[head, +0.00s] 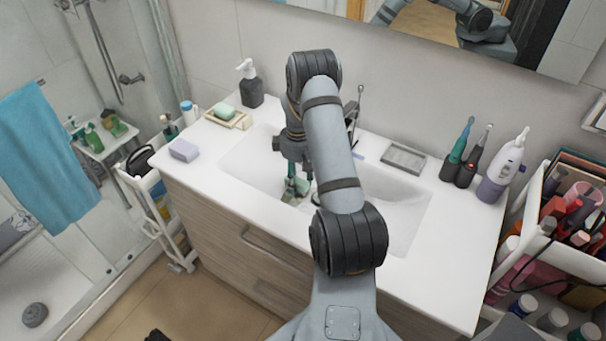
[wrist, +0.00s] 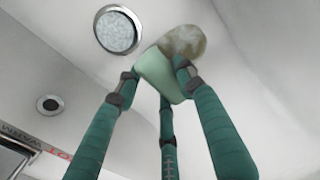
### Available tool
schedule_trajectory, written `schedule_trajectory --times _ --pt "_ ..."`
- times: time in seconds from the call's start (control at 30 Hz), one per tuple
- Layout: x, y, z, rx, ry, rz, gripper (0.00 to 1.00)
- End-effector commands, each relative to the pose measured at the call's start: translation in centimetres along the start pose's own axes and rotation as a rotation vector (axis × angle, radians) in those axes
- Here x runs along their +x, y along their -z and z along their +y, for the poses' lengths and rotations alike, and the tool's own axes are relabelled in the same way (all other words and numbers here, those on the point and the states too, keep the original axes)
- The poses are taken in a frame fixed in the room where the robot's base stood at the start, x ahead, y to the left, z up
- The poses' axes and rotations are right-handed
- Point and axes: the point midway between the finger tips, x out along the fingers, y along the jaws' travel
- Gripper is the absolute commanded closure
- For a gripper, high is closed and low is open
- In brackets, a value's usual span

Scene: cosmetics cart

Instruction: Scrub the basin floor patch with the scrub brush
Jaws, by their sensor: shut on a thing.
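My gripper (head: 297,182) reaches down into the left part of the white basin (head: 405,212). In the wrist view its dark green fingers (wrist: 156,82) are closed around a pale green block, which I take as the scrub brush (wrist: 157,72). A mottled brownish patch (wrist: 186,41) lies on the basin floor right beside the far end of the brush. The brush overlaps the patch's near edge; I cannot tell whether it presses on it. In the head view the brush is mostly hidden by the fingers.
The round drain (wrist: 119,30) is left of the patch in the wrist view, with a small overflow hole (wrist: 49,105) lower left. A faucet (head: 355,110) stands behind the basin. A soap dish (head: 228,117), dark pump bottle (head: 250,84) and grey tray (head: 403,158) sit on the counter.

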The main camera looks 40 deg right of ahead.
Motion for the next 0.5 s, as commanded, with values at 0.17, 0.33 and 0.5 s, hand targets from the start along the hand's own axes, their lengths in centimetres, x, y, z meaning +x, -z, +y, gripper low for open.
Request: schedule_trajectory --times 0.17,0.33,0.5 --pt "0.1 0.1 -2.4 -0.005 0.0 0.0 0.83" --pt "0.1 0.0 -4.3 -0.002 0.0 0.0 0.83" --pt "0.1 0.1 -5.6 -0.002 0.0 0.0 0.83"
